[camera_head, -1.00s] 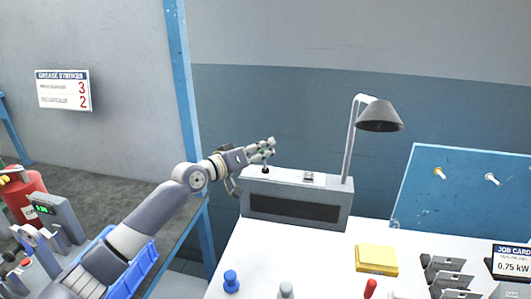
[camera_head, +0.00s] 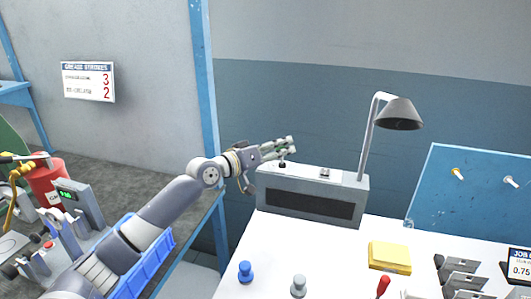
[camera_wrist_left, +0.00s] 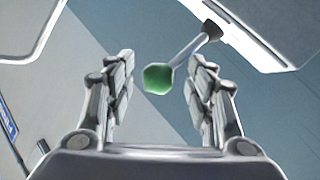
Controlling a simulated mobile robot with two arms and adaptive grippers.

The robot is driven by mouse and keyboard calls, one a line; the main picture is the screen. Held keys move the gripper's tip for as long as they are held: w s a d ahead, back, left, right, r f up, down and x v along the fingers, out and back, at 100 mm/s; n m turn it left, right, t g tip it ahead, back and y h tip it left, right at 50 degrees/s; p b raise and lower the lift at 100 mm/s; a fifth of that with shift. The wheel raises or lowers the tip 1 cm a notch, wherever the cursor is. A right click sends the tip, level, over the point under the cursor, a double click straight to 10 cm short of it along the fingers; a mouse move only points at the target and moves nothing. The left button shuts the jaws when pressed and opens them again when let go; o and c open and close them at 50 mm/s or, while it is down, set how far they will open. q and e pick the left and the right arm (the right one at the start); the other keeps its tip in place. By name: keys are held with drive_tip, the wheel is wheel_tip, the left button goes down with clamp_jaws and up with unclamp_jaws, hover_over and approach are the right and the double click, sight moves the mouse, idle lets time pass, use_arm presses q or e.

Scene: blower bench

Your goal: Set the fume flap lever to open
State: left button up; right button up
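The fume unit is a grey box (camera_head: 265,203) with a dark front grille, at the back of the white bench. Its lever (camera_wrist_left: 190,48) is a silver rod with a green knob (camera_wrist_left: 158,78) and a dark base (camera_wrist_left: 212,30). In the head view only the lever's dark lower part (camera_head: 282,164) shows clearly, at the box top's left end; my fingers cover the rest. My left gripper (camera_head: 290,146) is over that end. In the left wrist view, my left gripper (camera_wrist_left: 160,68) is open, with the knob between its fingers and gaps on both sides. My right gripper is out of view.
A lamp (camera_head: 398,114) rises behind the box's right end. A small fitting (camera_head: 325,173) sits on the box top. A yellow block (camera_head: 389,255), blue knob-like piece (camera_head: 245,271) and grey one (camera_head: 298,285) stand in front. A blue bin (camera_head: 135,270) lies under my left arm.

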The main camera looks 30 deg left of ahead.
use_arm(q)
drive_tip(key=shift+s+d+f, duration=0.1)
drive_tip(key=shift+s+f, duration=0.3)
drive_tip(key=shift+f, duration=0.05)
drive_tip(key=r+v, duration=0.1)
drive_tip(key=v, duration=1)
drive_tip(key=shift+a, duration=0.25)
drive_tip(key=shift+s, duration=0.1)
drive_tip(key=shift+f, duration=0.1)
